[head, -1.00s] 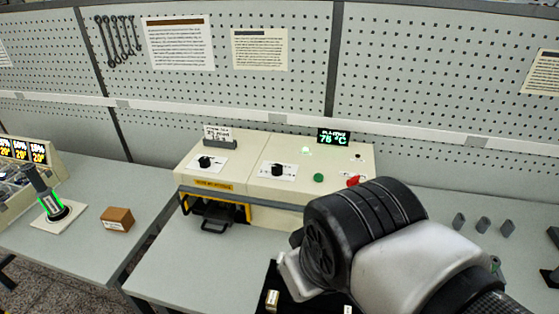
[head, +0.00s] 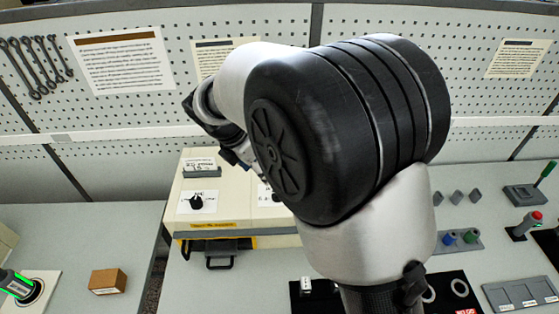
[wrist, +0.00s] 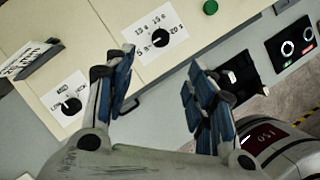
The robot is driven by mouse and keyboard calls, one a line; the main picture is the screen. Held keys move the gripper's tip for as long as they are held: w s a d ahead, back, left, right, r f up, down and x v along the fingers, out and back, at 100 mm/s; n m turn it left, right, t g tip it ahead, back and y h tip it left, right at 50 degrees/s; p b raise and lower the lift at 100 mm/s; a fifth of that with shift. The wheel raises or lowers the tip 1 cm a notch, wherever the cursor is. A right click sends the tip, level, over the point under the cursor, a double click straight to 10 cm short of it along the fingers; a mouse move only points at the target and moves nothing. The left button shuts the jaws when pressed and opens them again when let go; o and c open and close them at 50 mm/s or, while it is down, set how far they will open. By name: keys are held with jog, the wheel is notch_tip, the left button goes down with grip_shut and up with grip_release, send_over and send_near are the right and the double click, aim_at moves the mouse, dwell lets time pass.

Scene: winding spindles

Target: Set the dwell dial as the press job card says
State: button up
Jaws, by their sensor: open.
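The dwell dial (wrist: 160,40) is a black knob on a white plate marked in seconds, on top of the cream press (wrist: 115,15). Its pointer direction is too small to tell. In the head view the dial is partly behind my arm. The job card (head: 200,165) stands in a grey holder at the back left of the press; it also shows edge-on in the wrist view (wrist: 30,60). Its print is too small to read surely. My gripper (wrist: 160,70) is open and empty, its blue-padded fingers short of the dial in the wrist picture.
A second black dial (wrist: 70,104) sits on the press to the left. A green button (wrist: 210,7) is to the right. A brown box (head: 107,281) lies on the left bench.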

jog(key=b+x, duration=0.2)
jog(key=x, duration=1.5)
jog(key=shift+c, duration=0.2)
jog(key=c, duration=1)
